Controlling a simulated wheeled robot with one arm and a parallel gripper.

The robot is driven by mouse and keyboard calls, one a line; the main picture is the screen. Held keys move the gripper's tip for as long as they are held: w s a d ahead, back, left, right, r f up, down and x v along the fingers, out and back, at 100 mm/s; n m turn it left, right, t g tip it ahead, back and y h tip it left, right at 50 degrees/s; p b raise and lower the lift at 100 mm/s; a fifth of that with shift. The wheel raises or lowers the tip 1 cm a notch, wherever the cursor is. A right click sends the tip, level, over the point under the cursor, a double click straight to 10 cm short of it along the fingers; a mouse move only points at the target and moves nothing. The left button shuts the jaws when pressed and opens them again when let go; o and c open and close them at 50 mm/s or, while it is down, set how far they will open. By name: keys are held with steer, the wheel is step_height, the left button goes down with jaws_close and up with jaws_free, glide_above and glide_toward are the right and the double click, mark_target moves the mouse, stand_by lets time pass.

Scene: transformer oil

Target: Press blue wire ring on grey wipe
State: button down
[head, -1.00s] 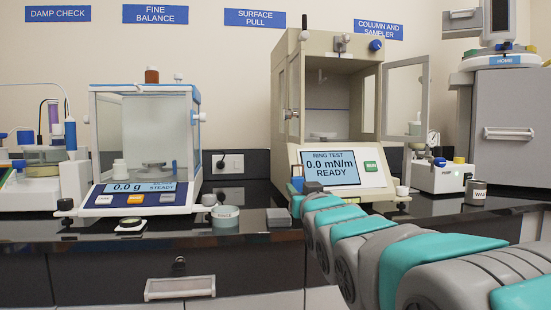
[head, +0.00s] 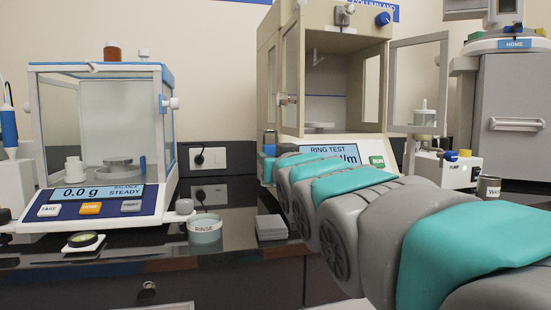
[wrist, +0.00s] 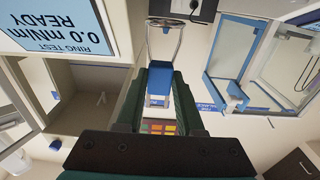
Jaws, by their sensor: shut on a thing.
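The blue wire ring shows in the wrist view as a blue block (wrist: 159,77) with a thin wire loop standing out beyond it near the top. My gripper (wrist: 161,72) has dark fingers shut on the blue block, with the loop free beyond the fingertips. In the head view my arm hides most of the gripper and the ring, in front of the ring test cabinet. The grey wipe (head: 271,227) appears as a flat grey square stack on the black bench, left of my arm. The ring is apart from it.
A round rinse dish (head: 204,230) stands left of the wipe, and a small round dish (head: 83,241) lies further left. The balance (head: 102,150) stands behind them. The ring test cabinet (head: 268,90) has its glass door (head: 417,85) swung open to the right.

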steer(key=shift+f+b, duration=0.15)
steer(key=shift+b, duration=0.15)
steer(key=shift+f+b, duration=1.95)
steer(key=shift+f, duration=1.35)
steer(key=shift+f+b, duration=0.65)
steer(key=shift+b, duration=0.75)
stand_by(0.9)
steer(key=shift+r, duration=0.2)
step_height(320, 180, up, 7)
steer(key=p, duration=0.2)
stand_by(0.7)
